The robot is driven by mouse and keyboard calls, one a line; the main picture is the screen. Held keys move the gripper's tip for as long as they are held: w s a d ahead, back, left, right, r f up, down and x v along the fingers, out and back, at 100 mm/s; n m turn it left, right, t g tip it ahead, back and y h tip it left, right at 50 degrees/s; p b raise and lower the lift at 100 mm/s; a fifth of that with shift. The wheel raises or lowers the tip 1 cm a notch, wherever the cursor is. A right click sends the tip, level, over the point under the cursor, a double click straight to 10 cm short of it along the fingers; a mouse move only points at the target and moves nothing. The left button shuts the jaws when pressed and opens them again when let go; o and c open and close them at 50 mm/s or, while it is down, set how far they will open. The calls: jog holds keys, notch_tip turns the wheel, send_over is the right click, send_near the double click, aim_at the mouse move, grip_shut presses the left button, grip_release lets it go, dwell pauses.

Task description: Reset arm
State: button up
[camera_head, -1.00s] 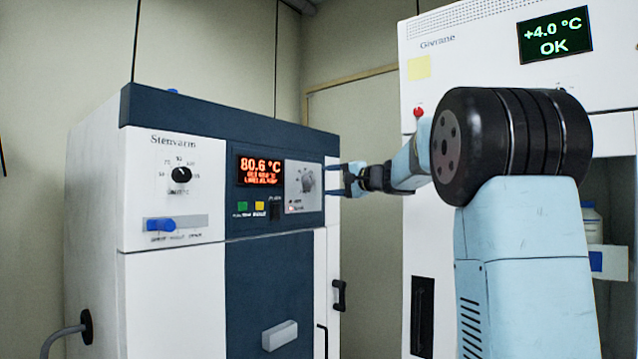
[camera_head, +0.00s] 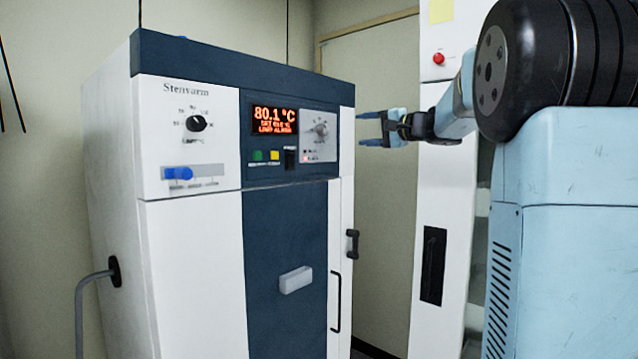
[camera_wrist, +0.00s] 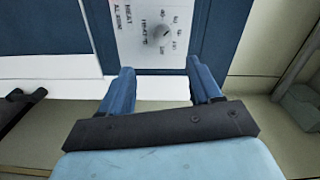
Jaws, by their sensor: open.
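My gripper (camera_head: 366,129) is open and empty in the head view, just right of the white and blue Stenvarm cabinet (camera_head: 190,270), pointing left toward its control panel. A gap of wall shows between the cabinet's right edge and the fingertips. In the wrist view its two blue fingers (camera_wrist: 158,78) stand apart with nothing between them. Beyond them is a silver plate with a grey knob (camera_wrist: 162,32). The same knob plate (camera_head: 319,135) shows in the head view beside the red display (camera_head: 275,120), which reads 80.1 °C.
The cabinet has a black dial (camera_head: 196,123), a blue slider (camera_head: 178,173), a light door handle (camera_head: 296,280) and a black latch (camera_head: 352,246). A grey hose (camera_head: 82,305) leaves its left side. A white cabinet with a red button (camera_head: 438,58) stands at the right, partly behind my arm.

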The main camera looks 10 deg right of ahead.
jog(key=s+a+f+n+g+h, duration=0.25)
jog(key=s+a+f, duration=0.35)
jog(key=s+f, duration=0.3)
jog(key=s+a+f+n+g+h, duration=0.15)
jog(key=s+a+f+g, duration=0.35)
jog(key=s, duration=0.5)
jog(key=s+d+f+n+g+h, duration=0.1)
jog(key=s+f+n+h, duration=0.3)
jog(key=s+f, duration=1.3)
jog(key=s+d+h, duration=0.1)
jog(key=s+h, duration=0.1)
jog(key=shift+d+n+h, duration=0.15)
jog(key=shift+n+h, duration=0.15)
